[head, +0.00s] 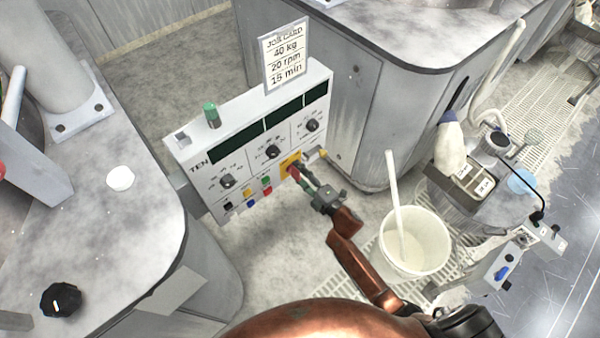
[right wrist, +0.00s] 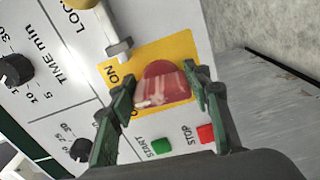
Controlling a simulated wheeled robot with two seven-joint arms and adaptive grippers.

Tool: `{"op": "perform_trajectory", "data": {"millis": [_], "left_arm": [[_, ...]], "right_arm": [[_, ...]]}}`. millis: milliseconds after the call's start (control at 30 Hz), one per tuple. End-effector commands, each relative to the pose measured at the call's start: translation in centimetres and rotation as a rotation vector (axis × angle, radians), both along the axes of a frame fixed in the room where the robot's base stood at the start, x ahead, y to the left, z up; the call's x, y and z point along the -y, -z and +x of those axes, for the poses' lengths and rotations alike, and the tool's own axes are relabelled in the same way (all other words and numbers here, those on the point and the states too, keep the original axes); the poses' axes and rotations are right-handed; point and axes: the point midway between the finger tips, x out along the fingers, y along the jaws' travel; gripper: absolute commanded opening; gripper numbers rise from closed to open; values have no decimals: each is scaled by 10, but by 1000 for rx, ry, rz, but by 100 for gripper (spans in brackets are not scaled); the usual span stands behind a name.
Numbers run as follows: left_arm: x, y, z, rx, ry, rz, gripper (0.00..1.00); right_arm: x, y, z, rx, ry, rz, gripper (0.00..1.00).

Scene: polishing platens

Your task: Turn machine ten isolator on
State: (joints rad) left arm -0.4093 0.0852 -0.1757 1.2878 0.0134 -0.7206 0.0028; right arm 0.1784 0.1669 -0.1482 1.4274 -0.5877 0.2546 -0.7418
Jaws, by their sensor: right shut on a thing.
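The machine ten panel (head: 203,168) is a white box marked TEN with dark displays, black dials and coloured buttons. Its isolator is a red knob (right wrist: 165,88) on a yellow plate (right wrist: 188,45) with ON printed beside it; the plate also shows in the head view (head: 288,160). My right gripper (head: 299,175) reaches the panel's lower right part. In the right wrist view its two fingers (right wrist: 160,82) are on either side of the red knob and shut on it. The knob's exact turn is hard to tell. My left gripper is not in view.
A green START button (right wrist: 160,147) and a red STOP button (right wrist: 206,133) sit close to the fingers. A metal hasp (right wrist: 117,47) is on the other side. A job card (head: 285,55) stands on the panel. A white bucket (head: 415,243) with a stick stands right of my forearm.

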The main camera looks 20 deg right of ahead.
Motion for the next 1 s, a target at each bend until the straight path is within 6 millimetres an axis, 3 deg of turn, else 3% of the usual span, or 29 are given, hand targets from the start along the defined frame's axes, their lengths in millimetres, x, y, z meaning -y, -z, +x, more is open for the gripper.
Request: {"op": "perform_trajectory", "data": {"millis": [500,1000], "left_arm": [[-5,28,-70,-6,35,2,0],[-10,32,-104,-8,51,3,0]], "right_arm": [[-1,1,-1,-159,1,434,20],[-1,6,-1,-236,2,644,20]]}}
